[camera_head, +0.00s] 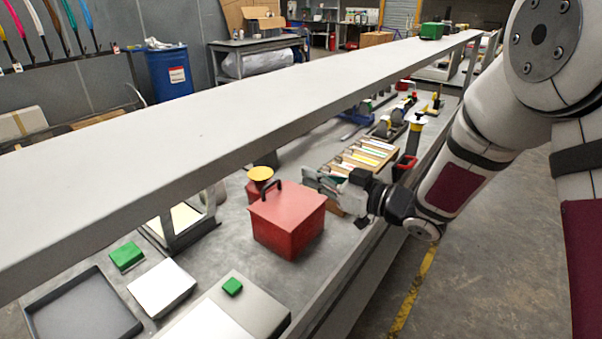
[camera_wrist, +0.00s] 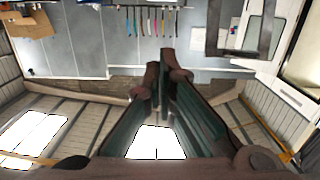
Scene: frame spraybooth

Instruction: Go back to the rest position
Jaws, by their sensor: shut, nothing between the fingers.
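My gripper (camera_head: 312,180) is above the bench, behind and to the right of a red box with a black handle (camera_head: 287,222). Its fingers point left in the head view. In the wrist view the two fingers (camera_wrist: 160,72) come together at their tips with no object between them. Behind the gripper in the head view lies a tray of coloured strips (camera_head: 362,155), partly hidden by my wrist. I cannot tell the exact gap between my gripper and the red box.
A long grey shelf (camera_head: 200,130) runs over the bench. Green blocks (camera_head: 127,256), a dark tray (camera_head: 82,308) and a yellow-topped container (camera_head: 260,174) are on the bench. A blue barrel (camera_head: 168,72) stands beyond. The floor on the right has a yellow line (camera_head: 415,290) and open room.

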